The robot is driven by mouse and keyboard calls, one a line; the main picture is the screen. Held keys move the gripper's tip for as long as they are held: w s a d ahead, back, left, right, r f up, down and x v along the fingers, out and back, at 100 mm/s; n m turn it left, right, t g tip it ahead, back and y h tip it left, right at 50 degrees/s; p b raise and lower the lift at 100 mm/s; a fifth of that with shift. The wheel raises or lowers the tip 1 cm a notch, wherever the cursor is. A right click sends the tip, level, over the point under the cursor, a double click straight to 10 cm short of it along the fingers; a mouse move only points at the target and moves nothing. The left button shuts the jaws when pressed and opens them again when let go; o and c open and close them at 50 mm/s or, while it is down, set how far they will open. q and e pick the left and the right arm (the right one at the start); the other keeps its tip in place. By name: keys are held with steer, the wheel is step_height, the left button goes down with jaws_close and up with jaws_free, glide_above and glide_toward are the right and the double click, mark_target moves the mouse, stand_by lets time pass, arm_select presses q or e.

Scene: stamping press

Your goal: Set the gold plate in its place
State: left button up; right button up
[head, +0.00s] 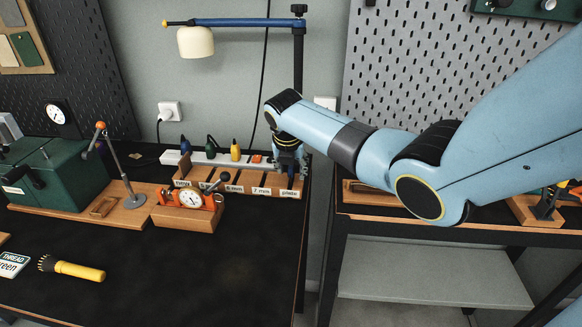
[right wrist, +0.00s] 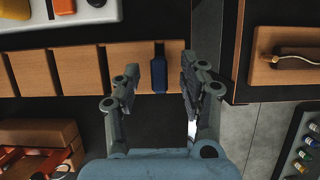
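I cannot make out a gold plate in either view. The wooden rack (head: 229,186) has labelled compartments, and the rightmost label reads "plate". My right gripper (head: 290,165) is over the rack's right end. In the right wrist view, its fingers (right wrist: 161,88) are apart on either side of a small dark blue piece (right wrist: 159,77). Gaps show between that piece and both fingers. The piece overlaps the rightmost wooden compartment (right wrist: 139,58); whether it rests there is unclear. My left gripper is not in view.
A dial gauge fixture (head: 190,200) stands in front of the rack. A green press (head: 58,175) with a lever is at the left. A yellow flashlight-like brush (head: 72,268) lies near front. The bench's front middle (head: 200,265) is clear. A lamp (head: 196,42) hangs above.

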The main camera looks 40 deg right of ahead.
steer(key=v, duration=1.2)
steer(key=shift+s+f, duration=0.1)
